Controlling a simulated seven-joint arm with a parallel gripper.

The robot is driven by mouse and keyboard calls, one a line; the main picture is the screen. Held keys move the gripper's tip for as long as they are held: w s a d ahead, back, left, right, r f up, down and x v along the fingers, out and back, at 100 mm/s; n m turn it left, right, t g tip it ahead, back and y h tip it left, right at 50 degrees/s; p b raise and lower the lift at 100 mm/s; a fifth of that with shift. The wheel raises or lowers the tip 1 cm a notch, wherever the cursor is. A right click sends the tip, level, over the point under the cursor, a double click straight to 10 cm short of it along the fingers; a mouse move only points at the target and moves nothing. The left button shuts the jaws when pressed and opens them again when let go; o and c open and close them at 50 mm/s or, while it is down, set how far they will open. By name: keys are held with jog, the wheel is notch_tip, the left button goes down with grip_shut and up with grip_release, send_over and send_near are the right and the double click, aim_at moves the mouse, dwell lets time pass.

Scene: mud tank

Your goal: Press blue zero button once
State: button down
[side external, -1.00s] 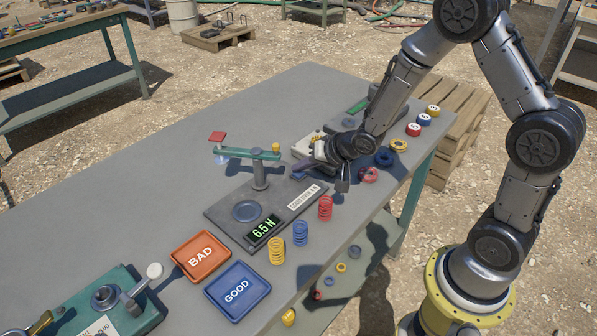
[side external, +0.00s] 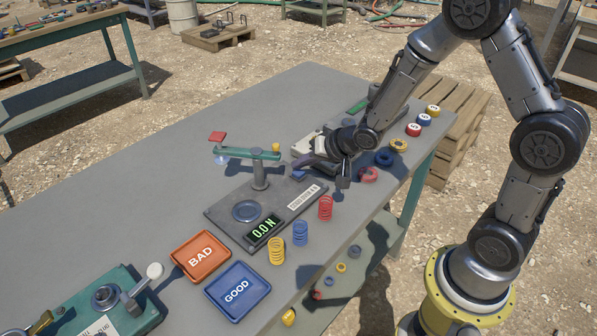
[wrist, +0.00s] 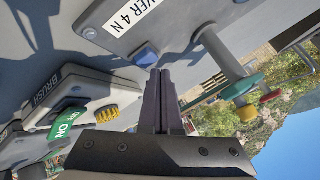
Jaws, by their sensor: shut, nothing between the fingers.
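The blue zero button (side external: 298,174) sits at the far corner of the dark grey test plate (side external: 225,212). It also shows in the wrist view (wrist: 146,55), just beyond the fingertips. My gripper (side external: 304,163) is shut and empty, with its fingertips close to the button. In the wrist view the two fingers (wrist: 160,74) lie together and the button shows clear of them; I cannot tell the exact gap. The plate's green display (side external: 263,229) reads 0.0 N.
A post with a green lever (side external: 245,153) and red pad stands beside the gripper. Red, blue and yellow springs (side external: 325,208) line the near edge. Orange BAD (side external: 201,255) and blue GOOD (side external: 237,290) trays lie at the front. A brush unit (wrist: 85,105) is close by.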

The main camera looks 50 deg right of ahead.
jog(key=shift+r, duration=0.15)
jog(key=shift+r, duration=2.5)
notch_tip(320, 180, up, 10)
jog(key=f+t, duration=0.1)
jog(key=t, duration=0.1)
send_over(301, 175)
jog(key=s+r+n+h, duration=0.1)
jog(key=s+r+h, duration=0.1)
jog(key=s+r, duration=0.75)
jog(key=s+f+n+g, duration=0.2)
jog(key=s+f+n, duration=0.1)
jog(key=s, duration=0.6)
jog(key=s+a+f+n+g+y, duration=0.1)
jog(key=s+f+n+g, duration=0.2)
jog(key=s, duration=0.6)
jog(key=shift+s+a+f+n+g, duration=0.2)
jog(key=shift+n+g, duration=0.1)
jog(key=shift+n, duration=0.1)
